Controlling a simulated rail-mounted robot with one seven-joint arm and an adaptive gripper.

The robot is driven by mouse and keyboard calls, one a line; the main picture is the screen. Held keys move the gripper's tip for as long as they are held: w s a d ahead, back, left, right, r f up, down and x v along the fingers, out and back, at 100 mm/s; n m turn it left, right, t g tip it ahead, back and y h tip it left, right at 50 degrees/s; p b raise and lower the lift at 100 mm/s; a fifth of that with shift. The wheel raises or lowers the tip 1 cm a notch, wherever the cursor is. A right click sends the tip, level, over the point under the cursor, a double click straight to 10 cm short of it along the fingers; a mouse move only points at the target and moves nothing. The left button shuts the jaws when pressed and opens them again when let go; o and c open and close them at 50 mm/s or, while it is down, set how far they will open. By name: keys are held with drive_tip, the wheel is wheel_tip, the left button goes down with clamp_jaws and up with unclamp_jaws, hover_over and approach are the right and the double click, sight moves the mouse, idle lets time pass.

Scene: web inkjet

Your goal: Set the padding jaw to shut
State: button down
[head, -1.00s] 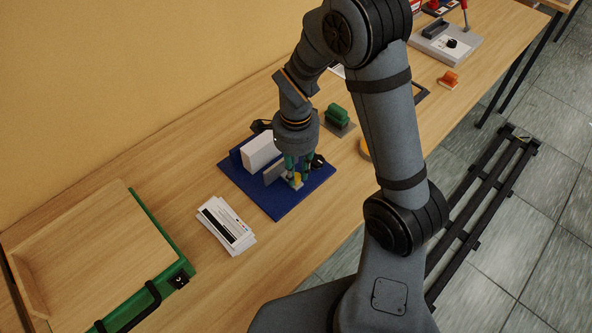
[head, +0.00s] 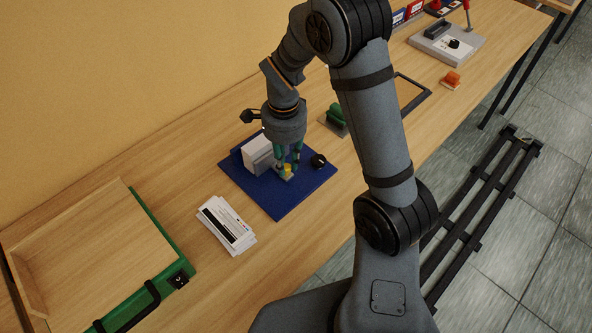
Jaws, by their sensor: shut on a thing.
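The padding press has a blue base (head: 279,204) on the table, with a white block of paper (head: 257,149) standing on it. The grey padding jaw (head: 263,165) now stands close against the paper's right face; I cannot tell whether they touch. A small yellow piece (head: 287,169) is on the jaw's side, between my fingertips. My gripper (head: 287,171) points down and is shut on this yellow piece. My fingers hide part of the jaw. A black knob (head: 318,161) is at the base's right corner.
A stack of printed cards (head: 227,225) lies in front of the base. A green-edged wooden board (head: 90,252) is at the left. A green-handled thing (head: 336,114) stands behind right, and an orange-topped one (head: 452,79) farther off. The wall runs along the left.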

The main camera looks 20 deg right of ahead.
drive_tip(key=shift+w+a, duration=0.5)
drive_tip(key=shift+w, duration=0.4)
drive_tip(key=c, duration=1.5)
unclamp_jaws()
drive_tip(key=shift+c, duration=0.2)
wheel_tip(320, 180, up, 12)
